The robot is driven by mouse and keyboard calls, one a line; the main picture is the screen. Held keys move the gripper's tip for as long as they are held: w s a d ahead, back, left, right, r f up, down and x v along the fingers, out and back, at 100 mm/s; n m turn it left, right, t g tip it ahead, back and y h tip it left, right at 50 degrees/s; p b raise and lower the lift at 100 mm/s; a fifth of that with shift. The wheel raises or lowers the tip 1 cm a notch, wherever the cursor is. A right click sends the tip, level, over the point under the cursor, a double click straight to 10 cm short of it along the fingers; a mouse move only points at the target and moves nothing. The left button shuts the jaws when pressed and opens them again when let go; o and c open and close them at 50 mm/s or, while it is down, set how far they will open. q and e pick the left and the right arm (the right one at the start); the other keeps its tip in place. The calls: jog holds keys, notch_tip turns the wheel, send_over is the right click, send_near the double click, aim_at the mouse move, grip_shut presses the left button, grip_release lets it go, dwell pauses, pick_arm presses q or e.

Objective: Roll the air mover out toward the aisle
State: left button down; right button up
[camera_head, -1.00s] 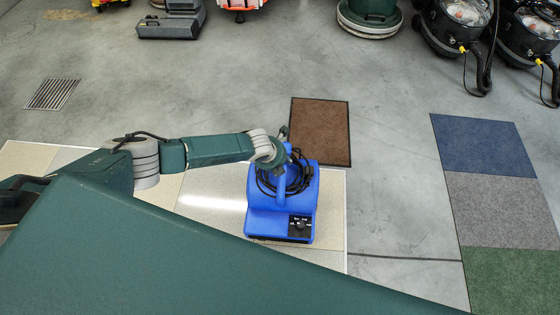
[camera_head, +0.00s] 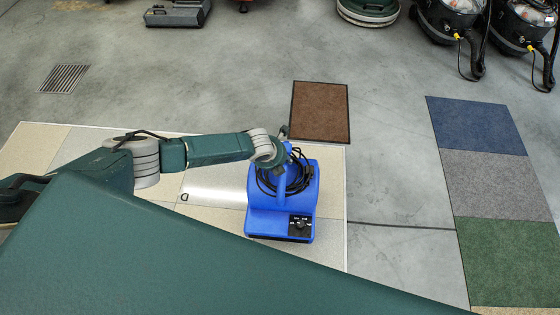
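The blue air mover (camera_head: 282,212) stands upright on the pale tiled floor patch, right of centre in the head view. A black cord is coiled around its top, and a dark control panel with a knob faces me. My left gripper (camera_head: 284,148) is at the top of the air mover, at its handle. The wrist and the cord hide most of the fingers, so I cannot tell whether they are closed on the handle. My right gripper is not in view.
A brown mat (camera_head: 320,111) lies just beyond the air mover. Blue, grey and green carpet samples (camera_head: 497,183) lie at the right. Black vacuums (camera_head: 447,22) and a round green machine (camera_head: 368,10) stand at the back. A floor grate (camera_head: 64,79) is at the left. Grey floor between is clear.

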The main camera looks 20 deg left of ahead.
pick_arm(q)
jog(key=shift+s+d+f, duration=0.2)
jog(key=shift+s, duration=0.2)
jog(key=c, duration=1.4)
grip_release()
jog(key=shift+o, duration=1.2)
jog(key=shift+w+a+r, duration=0.1)
jog(key=shift+w+r, duration=0.05)
jog(key=shift+w, duration=0.05)
jog(key=v, duration=1.2)
